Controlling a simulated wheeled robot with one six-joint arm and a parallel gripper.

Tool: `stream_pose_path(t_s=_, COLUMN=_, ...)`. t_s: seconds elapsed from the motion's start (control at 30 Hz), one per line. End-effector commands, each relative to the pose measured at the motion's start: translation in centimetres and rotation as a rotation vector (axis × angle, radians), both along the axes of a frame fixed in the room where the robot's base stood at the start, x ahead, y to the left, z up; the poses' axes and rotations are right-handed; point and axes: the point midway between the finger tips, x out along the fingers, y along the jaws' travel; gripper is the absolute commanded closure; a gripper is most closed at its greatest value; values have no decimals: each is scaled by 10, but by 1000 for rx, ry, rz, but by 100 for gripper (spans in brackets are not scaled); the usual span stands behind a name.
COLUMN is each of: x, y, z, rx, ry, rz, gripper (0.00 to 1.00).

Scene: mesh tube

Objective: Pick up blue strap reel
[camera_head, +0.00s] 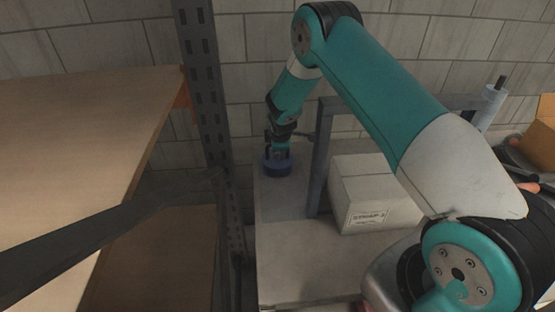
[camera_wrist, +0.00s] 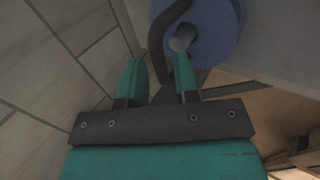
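The blue strap reel (camera_head: 277,166) sits at the far end of a grey surface near the block wall. In the wrist view the reel (camera_wrist: 221,40) is at the top, right of centre, with a grey hub and a dark curved bar across its left side. My gripper (camera_head: 278,149) reaches down at the reel and partly hides it in the head view. In the wrist view the teal fingers of my gripper (camera_wrist: 159,75) are apart, with the dark bar's lower end near the gap between them. I cannot tell whether a finger touches the bar or the reel.
A white labelled box (camera_head: 372,195) stands to the right, beside a grey metal post (camera_head: 319,160). A dark slotted upright (camera_head: 208,95) and a wooden shelf (camera_head: 80,130) are on the left. The near part of the grey surface (camera_head: 300,260) is clear.

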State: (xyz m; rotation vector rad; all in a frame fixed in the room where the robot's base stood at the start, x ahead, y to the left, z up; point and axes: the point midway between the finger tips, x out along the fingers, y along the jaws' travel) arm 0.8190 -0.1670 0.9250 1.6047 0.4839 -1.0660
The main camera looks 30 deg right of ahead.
Motion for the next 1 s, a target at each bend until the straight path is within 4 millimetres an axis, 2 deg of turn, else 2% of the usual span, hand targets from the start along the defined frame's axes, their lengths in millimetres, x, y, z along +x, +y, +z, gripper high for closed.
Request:
stream_pose_path(t_s=0.2, x=12, y=-6, z=-18, rx=1, ry=1, rz=-1, gripper=71)
stream_pose_path(t_s=0.47, x=13, y=-6, z=-21, rx=1, ry=0, rz=-1, gripper=71)
stream_pose_path(t_s=0.6, x=13, y=-6, z=-21, rx=1, ry=0, rz=-1, gripper=100)
stream_pose_path(t_s=1.0, x=14, y=-6, z=-19, rx=0, ry=-3, rz=0, gripper=100)
